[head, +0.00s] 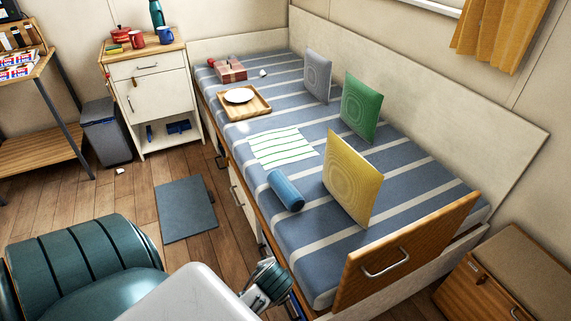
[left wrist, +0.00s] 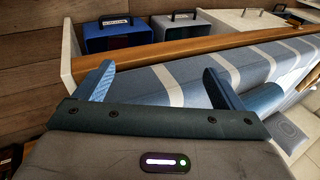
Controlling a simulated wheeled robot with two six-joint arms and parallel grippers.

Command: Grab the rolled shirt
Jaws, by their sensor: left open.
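The rolled shirt is a blue cylinder (head: 285,190) lying on the striped bed (head: 316,275), between a striped cloth and the yellow cushion. My left gripper (head: 268,283) is low beside the bed's near long edge, apart from the roll in the head view. In the left wrist view my left gripper's two fingers (left wrist: 160,84) are spread with nothing between them. A blue rounded form (left wrist: 265,98), likely the roll, shows just right of the right finger; the finger partly covers it. My right gripper is not in view.
A yellow cushion (head: 352,177) and a green cushion (head: 359,106) stand on the bed. A striped cloth (head: 284,147) lies flat, with a wooden tray (head: 258,111) behind. A wooden end board (head: 405,251) closes the near end. A teal chair (head: 85,255) stands left.

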